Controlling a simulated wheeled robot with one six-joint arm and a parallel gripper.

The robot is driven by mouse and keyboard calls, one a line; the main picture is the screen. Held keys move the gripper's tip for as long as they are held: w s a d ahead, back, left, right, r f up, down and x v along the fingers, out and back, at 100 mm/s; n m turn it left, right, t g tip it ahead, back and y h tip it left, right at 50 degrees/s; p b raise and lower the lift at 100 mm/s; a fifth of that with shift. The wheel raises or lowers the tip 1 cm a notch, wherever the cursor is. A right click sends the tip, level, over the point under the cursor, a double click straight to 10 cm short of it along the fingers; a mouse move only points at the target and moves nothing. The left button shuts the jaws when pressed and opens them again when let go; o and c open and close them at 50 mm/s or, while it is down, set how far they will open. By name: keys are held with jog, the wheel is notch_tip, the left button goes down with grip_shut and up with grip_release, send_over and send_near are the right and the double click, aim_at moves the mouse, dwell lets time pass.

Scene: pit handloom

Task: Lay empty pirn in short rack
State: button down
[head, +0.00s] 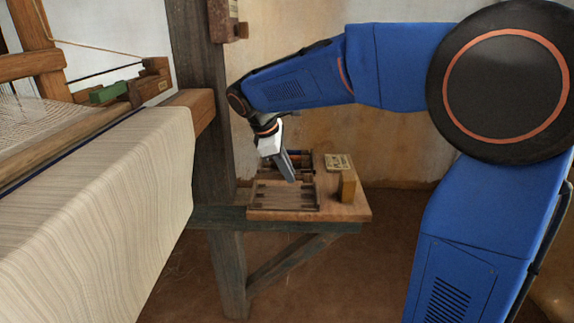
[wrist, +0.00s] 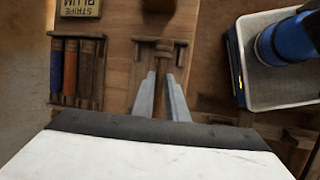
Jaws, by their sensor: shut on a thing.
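My gripper (wrist: 161,76) points down over the small wooden shelf and is shut on a slim brown pirn (wrist: 163,58). The pirn shows between and beyond the fingertips in the wrist view; its near end is hidden by the fingers. It lines up lengthwise with the short rack (wrist: 183,44), a dark wooden frame under the gripper. I cannot tell whether the pirn touches the rack. In the head view my gripper (head: 291,179) is over the rack (head: 262,208) at the shelf's front; the pirn is not distinct there.
Behind the short rack, another rack (wrist: 98,104) holds several coloured pirns (wrist: 71,70). A label plaque (head: 338,162) and a wooden block (head: 348,187) stand at the shelf's right. A dark post (head: 203,100) and the cloth-covered loom beam (head: 100,190) are to the left.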

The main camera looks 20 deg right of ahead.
jog(key=shift+f, duration=3.15)
jog(key=c, duration=1.4)
grip_release()
jog(key=shift+o, duration=0.2)
jog(key=shift+r, duration=3.95)
jog(key=shift+s+d, duration=0.1)
